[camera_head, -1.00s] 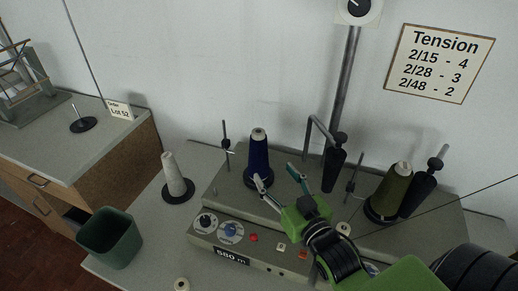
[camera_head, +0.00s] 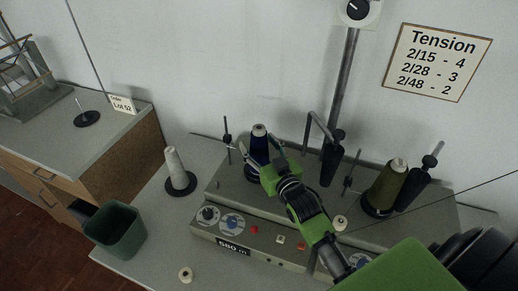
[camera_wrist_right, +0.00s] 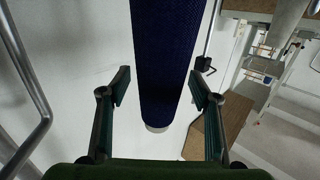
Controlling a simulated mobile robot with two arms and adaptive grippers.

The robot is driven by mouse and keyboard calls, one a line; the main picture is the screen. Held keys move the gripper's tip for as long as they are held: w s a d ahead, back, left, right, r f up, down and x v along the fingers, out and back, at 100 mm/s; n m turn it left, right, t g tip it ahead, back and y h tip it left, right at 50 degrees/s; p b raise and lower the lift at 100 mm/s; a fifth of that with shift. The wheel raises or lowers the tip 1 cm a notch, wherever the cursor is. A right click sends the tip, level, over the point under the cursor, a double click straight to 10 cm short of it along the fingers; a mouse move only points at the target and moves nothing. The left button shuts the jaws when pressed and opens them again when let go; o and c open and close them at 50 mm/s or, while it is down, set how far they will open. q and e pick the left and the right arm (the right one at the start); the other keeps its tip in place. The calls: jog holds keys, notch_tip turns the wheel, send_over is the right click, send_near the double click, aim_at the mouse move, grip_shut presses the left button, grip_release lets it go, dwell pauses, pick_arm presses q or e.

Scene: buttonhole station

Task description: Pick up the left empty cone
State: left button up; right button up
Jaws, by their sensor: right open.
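A blue cone (camera_head: 259,140) stands upright on the left side of the grey machine. It still looks covered in blue yarn, with a pale tip. In the right wrist view the blue cone (camera_wrist_right: 164,65) lies between my fingers, with a gap on each side. My right gripper (camera_head: 260,147) is open, with one finger on either side of the cone. A bare-looking pale grey cone (camera_head: 174,163) stands on a black round base left of the machine, apart from my gripper. My left gripper is not in view.
An olive cone (camera_head: 387,185) stands at the machine's right, near black tapered holders (camera_head: 331,163). Thin upright rods rise from the machine (camera_head: 222,215). A green bin (camera_head: 116,232) stands at the front left. A small pale spool-like piece (camera_head: 186,274) sits at the table's front.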

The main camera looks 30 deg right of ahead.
jog(key=c, duration=1.2)
jog(key=shift+r, duration=0.1)
